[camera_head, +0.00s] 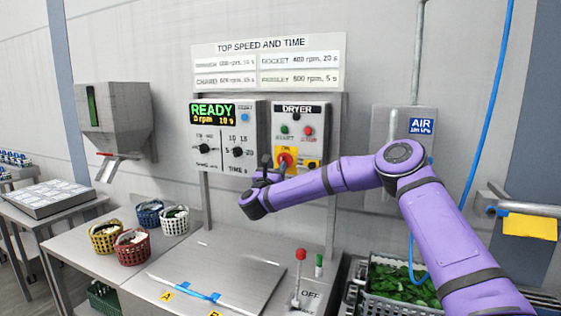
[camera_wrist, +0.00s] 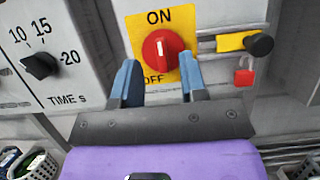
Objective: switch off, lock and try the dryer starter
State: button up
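The dryer starter (camera_head: 322,128) is a grey box labelled DRYER, with a green START button (camera_head: 284,129) and a red STOP button (camera_head: 308,131). Below them is a red rotary switch (camera_wrist: 152,50) on a yellow ON/OFF plate (camera_wrist: 184,17). Its white mark stands about upright, toward ON; OFF is at the lower left. My gripper (camera_wrist: 158,82) is open, its two blue fingers apart at either side of the switch's lower part. I cannot tell whether they touch it. A red padlock (camera_wrist: 244,77) hangs right of the switch, below a yellow tab (camera_wrist: 230,42) and black knob (camera_wrist: 261,45).
A control box reading READY, 0 rpm, 10 s (camera_head: 212,113) adjoins the starter on the left. Below is a steel lid (camera_head: 225,275) with a red-knobbed lever (camera_head: 300,255) by an OFF plate. Small baskets (camera_head: 131,250) stand left; a crate of greens (camera_head: 385,308) stands right.

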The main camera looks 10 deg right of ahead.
aim_at(281, 158)
jog(key=shift+x, duration=2.25)
grip_shut()
